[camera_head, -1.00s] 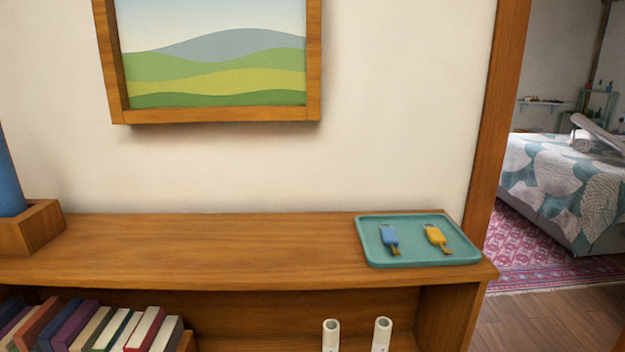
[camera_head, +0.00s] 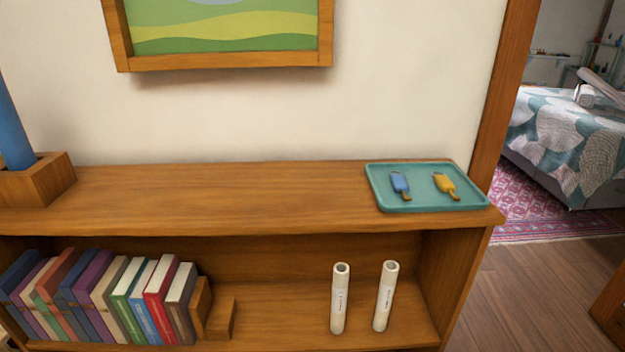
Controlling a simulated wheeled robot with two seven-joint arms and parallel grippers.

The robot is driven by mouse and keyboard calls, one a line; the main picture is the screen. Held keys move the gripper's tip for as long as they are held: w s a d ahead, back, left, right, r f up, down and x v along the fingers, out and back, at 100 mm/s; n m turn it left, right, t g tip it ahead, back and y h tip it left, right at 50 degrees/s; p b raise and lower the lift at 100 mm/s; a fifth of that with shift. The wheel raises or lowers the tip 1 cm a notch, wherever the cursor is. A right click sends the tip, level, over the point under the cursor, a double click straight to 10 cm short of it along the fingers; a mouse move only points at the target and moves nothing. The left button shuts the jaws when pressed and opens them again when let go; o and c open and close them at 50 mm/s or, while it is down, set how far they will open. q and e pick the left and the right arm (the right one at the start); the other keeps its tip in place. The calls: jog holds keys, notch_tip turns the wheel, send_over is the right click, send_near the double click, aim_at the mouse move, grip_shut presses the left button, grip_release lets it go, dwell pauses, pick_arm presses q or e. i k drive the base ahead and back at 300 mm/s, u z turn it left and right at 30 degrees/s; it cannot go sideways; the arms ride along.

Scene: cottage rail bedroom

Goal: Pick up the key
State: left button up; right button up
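Two keys lie apart on a teal tray (camera_head: 424,204) at the right end of the wooden shelf top. The blue key (camera_head: 399,183) is on the left and the yellow key (camera_head: 444,183) is on the right. Each has a thick coloured head and a short darker tip pointing toward the front. Neither of my grippers shows in the head view.
The shelf top (camera_head: 220,195) is clear between the tray and a wooden holder (camera_head: 38,182) with a blue cylinder. Below stand several books (camera_head: 110,300) and two white tubes (camera_head: 339,300). A door frame (camera_head: 503,90) rises beside the tray; a bed (camera_head: 565,140) lies beyond.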

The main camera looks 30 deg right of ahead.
aim_at(400, 184)
jog(key=u, duration=0.55)
jog(key=i, duration=0.85)
jog(key=z, duration=1.85)
